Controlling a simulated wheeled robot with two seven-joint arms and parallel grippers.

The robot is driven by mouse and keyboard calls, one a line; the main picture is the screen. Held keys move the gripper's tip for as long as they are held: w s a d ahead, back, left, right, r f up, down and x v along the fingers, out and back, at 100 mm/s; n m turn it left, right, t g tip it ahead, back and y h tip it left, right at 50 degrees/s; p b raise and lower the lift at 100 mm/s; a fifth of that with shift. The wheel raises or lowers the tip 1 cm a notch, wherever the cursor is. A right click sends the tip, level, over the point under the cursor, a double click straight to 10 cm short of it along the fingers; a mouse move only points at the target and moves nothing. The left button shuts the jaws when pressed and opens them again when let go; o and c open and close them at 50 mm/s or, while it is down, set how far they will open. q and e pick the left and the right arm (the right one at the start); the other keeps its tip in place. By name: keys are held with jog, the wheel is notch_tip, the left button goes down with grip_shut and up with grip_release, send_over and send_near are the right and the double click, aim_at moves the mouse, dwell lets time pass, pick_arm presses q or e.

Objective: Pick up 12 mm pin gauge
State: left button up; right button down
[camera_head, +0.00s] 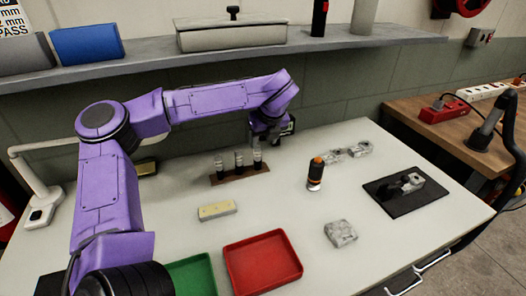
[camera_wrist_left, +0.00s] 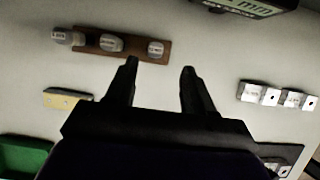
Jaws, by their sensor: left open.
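Three pin gauges stand upright in a brown wooden rack (camera_head: 233,178): left (camera_head: 218,164), middle (camera_head: 239,161) and right (camera_head: 257,160). In the left wrist view the rack (camera_wrist_left: 138,48) is at the upper left, with the pins seen from above, at left (camera_wrist_left: 62,37), middle (camera_wrist_left: 111,43) and right (camera_wrist_left: 155,48). Their labels are too small to read surely, so I cannot tell which is 12 mm. My left gripper (camera_wrist_left: 159,68) is open and empty, its fingertips apart just below the rack's right end in that view.
A yellow-topped block (camera_head: 216,210), a red tray (camera_head: 262,264), a green tray (camera_head: 190,276), an orange-capped cylinder (camera_head: 315,174), metal blocks (camera_head: 359,148) and a grey block (camera_head: 340,233) are on the table. A black mat (camera_head: 408,205) lies right. A shelf (camera_head: 150,67) runs behind.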

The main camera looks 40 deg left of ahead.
aim_at(258, 147)
pick_arm(q)
jog(key=x, duration=0.3)
jog(key=a+p+x, duration=0.1)
jog(key=x, duration=0.3)
jog(key=shift+s+r, duration=0.2)
jog(key=shift+s, duration=0.05)
jog(key=shift+d, duration=0.1)
grip_shut()
